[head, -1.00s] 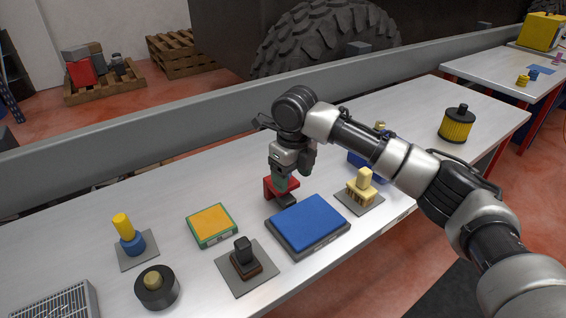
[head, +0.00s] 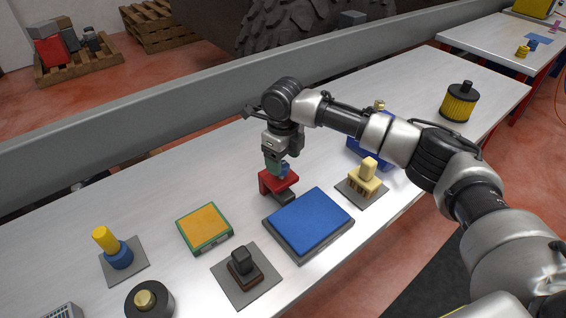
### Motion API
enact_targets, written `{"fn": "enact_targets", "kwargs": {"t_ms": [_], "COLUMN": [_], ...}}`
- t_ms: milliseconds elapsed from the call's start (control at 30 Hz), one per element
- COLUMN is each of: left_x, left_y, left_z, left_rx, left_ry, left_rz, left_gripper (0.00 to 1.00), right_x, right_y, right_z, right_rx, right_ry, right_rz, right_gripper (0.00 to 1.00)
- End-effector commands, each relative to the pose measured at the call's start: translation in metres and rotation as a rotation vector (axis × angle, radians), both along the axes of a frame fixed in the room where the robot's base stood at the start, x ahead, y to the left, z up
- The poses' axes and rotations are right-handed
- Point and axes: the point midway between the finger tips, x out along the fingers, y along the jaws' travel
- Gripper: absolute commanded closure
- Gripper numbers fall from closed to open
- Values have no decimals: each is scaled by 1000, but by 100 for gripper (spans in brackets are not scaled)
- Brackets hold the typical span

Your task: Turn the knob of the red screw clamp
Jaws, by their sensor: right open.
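The red screw clamp (head: 276,182) stands on the bench behind the blue flat box (head: 308,219). My right gripper (head: 277,170) points down just above the clamp, its fingers at the clamp's top. My left gripper is not in view.
Near the clamp are an orange-topped box (head: 204,227), a black-handled stamp (head: 243,268) on a grey plate, and a yellow brush (head: 366,178). A blue bin (head: 359,150) is partly behind my arm. The bench behind the clamp is clear.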

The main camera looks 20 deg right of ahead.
Motion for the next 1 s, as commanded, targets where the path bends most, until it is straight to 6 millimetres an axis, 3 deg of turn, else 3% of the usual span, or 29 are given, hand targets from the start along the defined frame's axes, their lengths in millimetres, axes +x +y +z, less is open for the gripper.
{"fn": "enact_targets", "kwargs": {"t_ms": [200, 533, 833, 1000], "left_x": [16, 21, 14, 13], "left_y": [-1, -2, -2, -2], "left_z": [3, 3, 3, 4], "left_rx": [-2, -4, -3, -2], "left_ry": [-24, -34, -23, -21], "left_rz": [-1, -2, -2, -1], "left_gripper": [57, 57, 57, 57], "right_x": [0, 0, 0, 0], "right_y": [0, 0, 0, 0], "right_z": [-22, -26, -25, -25], "right_rx": [1, 1, 1, 1], "right_ry": [0, -1, -1, -1], "right_rz": [0, 0, 0, -5], "right_gripper": [31, 31, 77, 81]}}
